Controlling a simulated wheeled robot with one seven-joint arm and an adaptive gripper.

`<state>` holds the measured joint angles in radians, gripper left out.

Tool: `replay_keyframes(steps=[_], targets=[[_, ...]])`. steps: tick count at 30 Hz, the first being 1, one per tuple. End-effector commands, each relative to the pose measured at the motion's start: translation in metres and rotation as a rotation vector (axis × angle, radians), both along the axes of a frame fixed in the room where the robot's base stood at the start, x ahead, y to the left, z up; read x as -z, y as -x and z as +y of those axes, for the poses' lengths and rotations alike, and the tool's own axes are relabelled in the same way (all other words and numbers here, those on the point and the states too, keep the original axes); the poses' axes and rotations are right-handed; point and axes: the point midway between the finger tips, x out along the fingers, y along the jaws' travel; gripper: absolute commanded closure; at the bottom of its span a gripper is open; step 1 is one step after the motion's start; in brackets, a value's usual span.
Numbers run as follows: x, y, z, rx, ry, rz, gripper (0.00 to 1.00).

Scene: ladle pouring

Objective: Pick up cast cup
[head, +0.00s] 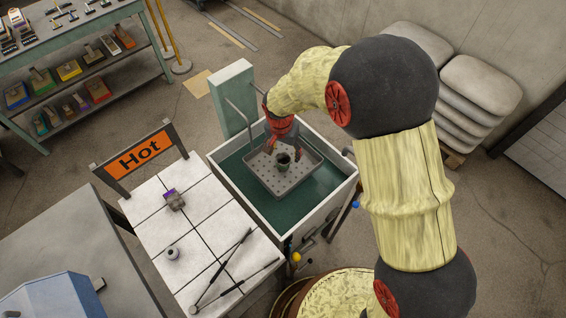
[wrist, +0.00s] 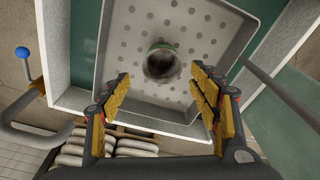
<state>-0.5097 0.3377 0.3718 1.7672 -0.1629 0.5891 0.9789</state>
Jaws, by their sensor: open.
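The cast cup (head: 283,161) is a small dark grey cup with a dark hollow mouth. It stands on a perforated grey tray (head: 262,181) inside a white-walled tank with a green inside. In the wrist view the cup (wrist: 162,62) shows from above, its round mouth facing the camera, with a greenish edge at its top. My gripper (head: 277,146) is above the tray near the cup in the head view. In the wrist view my gripper (wrist: 160,98) is open, its yellow-padded fingers apart, with the cup beyond and between the fingertips. Nothing is between the pads.
The tank's white rim (head: 320,200) and the tray's raised walls surround the cup. A white tiled table (head: 185,235) with tongs (head: 222,270) and a "Hot" sign (head: 140,157) stands at left.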

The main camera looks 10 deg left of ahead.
Motion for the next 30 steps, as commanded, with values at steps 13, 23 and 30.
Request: replay_keyframes(steps=[13,23,30], targets=[[0.047,0.0,0.004,-0.002,0.001,0.001,0.38],[0.046,0.0,0.004,-0.002,0.001,0.001,0.5],[0.046,0.0,0.004,-0.002,0.001,0.001,0.63]])
